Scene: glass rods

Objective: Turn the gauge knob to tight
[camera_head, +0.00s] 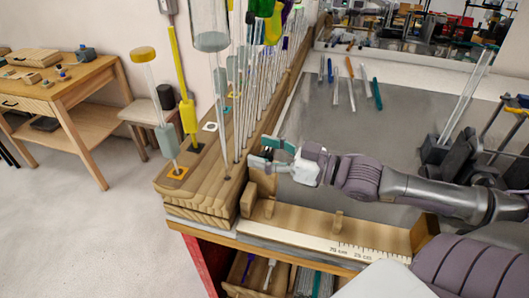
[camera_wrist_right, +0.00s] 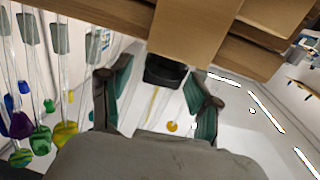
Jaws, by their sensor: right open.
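The wooden gauge (camera_head: 300,222) lies along the front of the bench, with a printed scale on its right part and an upright wooden block at its left end. My right gripper (camera_head: 268,152) is beside that left end block (camera_head: 262,176). In the right wrist view, a dark knob (camera_wrist_right: 165,70) sticks out from the wooden block (camera_wrist_right: 187,30). The open fingers of my right gripper (camera_wrist_right: 157,78) stand on either side of the knob, with visible gaps. My left gripper is not in view.
A wooden rack (camera_head: 200,190) with several upright glass rods stands just left of the gripper. Several tools (camera_head: 350,85) lie on the grey bench top (camera_head: 310,115). An open drawer (camera_head: 245,275) is below the gauge. A side table (camera_head: 65,90) stands at far left.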

